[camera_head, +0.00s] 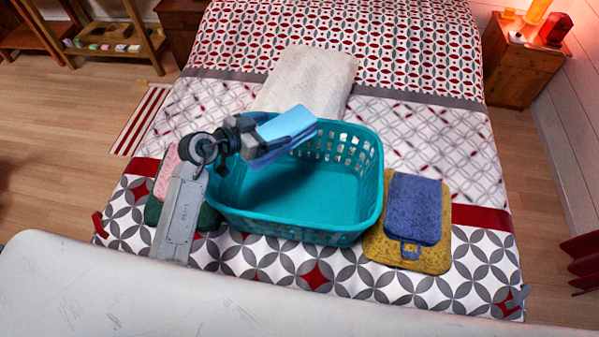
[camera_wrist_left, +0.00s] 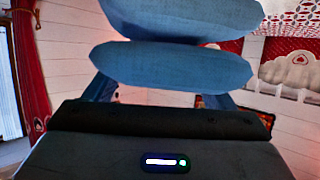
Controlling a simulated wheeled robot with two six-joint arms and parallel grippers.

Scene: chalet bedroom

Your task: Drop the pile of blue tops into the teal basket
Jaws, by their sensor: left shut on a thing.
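The pile of light blue tops (camera_head: 287,124) is held by my left gripper (camera_head: 256,143), over the left back part of the teal basket. In the left wrist view the blue pile (camera_wrist_left: 185,66) fills the space in front of the gripper, with at least two folded layers stacked. The teal basket (camera_head: 295,230) stands on the bed, and its visible floor is bare. My left arm reaches over the basket's left side and hides part of it. My right gripper is not in view.
A folded blue item (camera_head: 414,205) lies on a mustard folded cloth (camera_head: 440,255) right of the basket. Pink (camera_head: 166,178) and dark green (camera_head: 207,218) cloths lie at its left, partly behind my arm. A white folded blanket (camera_head: 312,80) lies behind the basket.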

